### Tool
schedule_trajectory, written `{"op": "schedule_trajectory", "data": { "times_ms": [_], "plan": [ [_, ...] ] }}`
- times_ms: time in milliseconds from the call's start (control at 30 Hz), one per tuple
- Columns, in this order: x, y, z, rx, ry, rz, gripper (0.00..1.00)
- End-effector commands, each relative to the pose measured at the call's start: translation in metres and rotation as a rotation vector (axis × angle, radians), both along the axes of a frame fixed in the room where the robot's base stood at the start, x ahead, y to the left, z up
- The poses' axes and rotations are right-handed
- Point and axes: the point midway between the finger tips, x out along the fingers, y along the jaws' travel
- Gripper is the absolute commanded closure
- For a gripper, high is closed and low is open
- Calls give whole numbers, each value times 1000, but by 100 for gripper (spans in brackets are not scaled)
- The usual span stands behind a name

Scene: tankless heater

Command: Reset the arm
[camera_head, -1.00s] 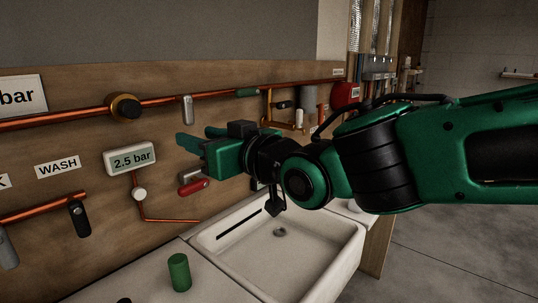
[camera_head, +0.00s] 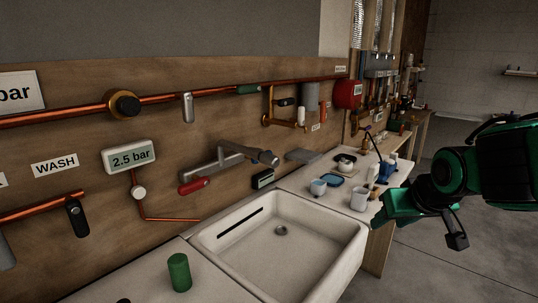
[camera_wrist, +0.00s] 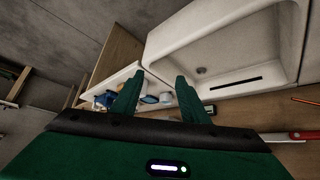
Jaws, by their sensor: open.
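My green gripper (camera_head: 388,208) is at the right of the head view, in front of the right end of the counter and clear of the wall board. In the wrist view its two green fingers (camera_wrist: 159,78) stand apart with nothing between them. The fingers point toward the counter, with the sink behind them. My arm comes in from the right edge of the head view; most of it is out of frame.
A white sink (camera_head: 285,245) sits below a grey faucet (camera_head: 228,158) with a red-handled valve (camera_head: 193,186). Cups (camera_head: 359,199) and small items stand on the counter near my gripper. A green cylinder (camera_head: 179,272) stands at front left. Floor at right is clear.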

Motion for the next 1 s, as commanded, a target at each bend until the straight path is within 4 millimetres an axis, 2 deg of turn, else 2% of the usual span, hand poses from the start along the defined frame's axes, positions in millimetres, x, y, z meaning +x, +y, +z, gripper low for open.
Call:
{"op": "schedule_trajectory", "data": {
  "times_ms": [33,100,167,200,300,400,500,633,1000],
  "plan": [
    [-19,-28,-11,2,64,-68,59],
    [-49,-59,-26,12,159,-154,59],
    [-78,-82,-39,29,244,-228,59],
    [-99,-95,-46,44,300,-278,59],
    [-150,-116,-60,90,431,-388,59],
    [-192,-126,-69,140,537,-472,59],
    [-221,-128,-73,179,609,-525,59],
    [-237,-129,-75,203,650,-553,59],
    [-237,-128,-75,204,653,-554,59]
  ]
}}
